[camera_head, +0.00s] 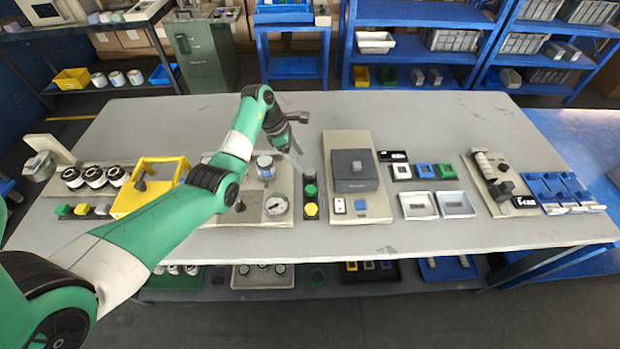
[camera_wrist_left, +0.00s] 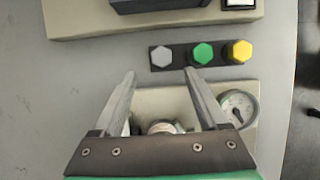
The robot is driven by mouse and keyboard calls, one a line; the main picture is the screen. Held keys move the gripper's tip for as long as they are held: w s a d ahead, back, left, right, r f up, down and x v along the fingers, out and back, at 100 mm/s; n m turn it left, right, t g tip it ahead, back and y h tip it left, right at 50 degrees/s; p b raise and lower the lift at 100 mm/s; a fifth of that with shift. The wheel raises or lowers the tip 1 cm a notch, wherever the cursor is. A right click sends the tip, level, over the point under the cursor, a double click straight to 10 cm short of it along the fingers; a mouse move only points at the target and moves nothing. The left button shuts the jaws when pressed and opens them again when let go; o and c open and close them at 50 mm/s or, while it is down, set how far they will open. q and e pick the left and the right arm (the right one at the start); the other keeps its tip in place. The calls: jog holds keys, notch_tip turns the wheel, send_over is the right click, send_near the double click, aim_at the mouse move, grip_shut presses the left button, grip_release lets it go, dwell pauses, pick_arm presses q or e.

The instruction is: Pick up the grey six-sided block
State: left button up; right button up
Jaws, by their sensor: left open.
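The grey six-sided block (camera_wrist_left: 161,56) sits at one end of a dark strip (camera_wrist_left: 181,56) in the left wrist view. A green block (camera_wrist_left: 202,53) and a yellow block (camera_wrist_left: 239,51) sit on the same strip. In the head view the grey block shows small at the strip's far end, beyond the green (camera_head: 310,191) and yellow (camera_head: 311,210) blocks. My left gripper (camera_wrist_left: 160,74) is open and empty. Its fingertips point toward the grey block and flank its position in the wrist view, apart from it. My right gripper is not in view.
A panel with a round gauge (camera_head: 276,205) lies left of the strip, partly behind my left arm. A dark grey box (camera_head: 354,170) on a beige base stands to the right. The table's far middle (camera_head: 400,115) is clear.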

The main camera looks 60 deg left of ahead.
aim_at(310, 172)
pick_arm(q)
jog(key=shift+w+f, duration=0.25)
jog(key=shift+f, duration=0.15)
jog(key=b+x, duration=0.2)
jog(key=x, duration=0.1)
jog(key=b+x, duration=0.1)
jog(key=x, duration=0.1)
jog(key=shift+w+d, duration=0.15)
jog(key=shift+d, duration=0.2)
grip_shut()
